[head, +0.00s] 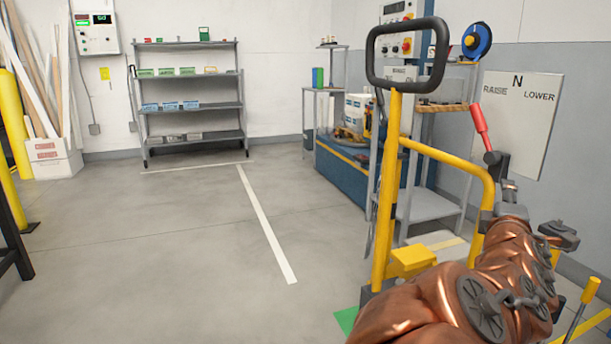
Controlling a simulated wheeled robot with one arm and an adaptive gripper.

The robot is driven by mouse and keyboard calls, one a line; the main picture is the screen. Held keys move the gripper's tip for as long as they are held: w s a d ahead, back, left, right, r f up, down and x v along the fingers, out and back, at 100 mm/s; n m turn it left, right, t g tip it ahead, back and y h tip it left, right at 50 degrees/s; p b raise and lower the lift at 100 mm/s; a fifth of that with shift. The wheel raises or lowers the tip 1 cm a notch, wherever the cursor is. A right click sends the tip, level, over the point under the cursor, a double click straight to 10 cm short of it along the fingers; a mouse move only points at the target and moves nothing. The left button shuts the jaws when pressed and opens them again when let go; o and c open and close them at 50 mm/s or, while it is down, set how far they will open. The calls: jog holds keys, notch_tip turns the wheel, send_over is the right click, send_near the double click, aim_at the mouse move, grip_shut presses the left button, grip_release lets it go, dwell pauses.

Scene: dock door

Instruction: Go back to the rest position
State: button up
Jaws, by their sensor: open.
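My copper-coloured arm comes in from the bottom right. My gripper (502,182) is at its far end, dark grey, small and partly hidden by the arm. It is open. A lever with a red handle (480,127) stands just beyond it, tilted up and to the left, and its dark lower part overlaps the gripper in the picture. I cannot tell whether they touch. Behind the lever is a pale plate (536,128) marked RAISE, N and LOWER.
A yellow post with a black loop handle (407,87) and a yellow rail (455,160) stand close left of my arm. A blue bench (342,180) is behind them. Grey shelves (190,107) stand at the back wall. The floor (150,250) at left and centre is clear.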

jog(key=s+a+r+m+g+y+p, duration=0.3)
jog(key=s+a+r+g+p, duration=0.3)
jog(key=s+p, duration=0.6)
jog(key=s+a+r+m+g+y+p, duration=0.3)
jog(key=s+a+r+m+g+p, duration=0.2)
jog(key=s+p, duration=0.7)
jog(key=s+a+r+m+g+y+p, duration=0.3)
jog(key=s+a+r+g+p, duration=0.4)
jog(key=p, duration=1.2)
jog(key=s+a+r+m, duration=0.1)
jog(key=s+a, duration=0.2)
jog(key=s, duration=0.2)
jog(key=shift+r+m+p, duration=0.2)
jog(key=shift+m+p, duration=0.1)
jog(key=shift+p, duration=0.05)
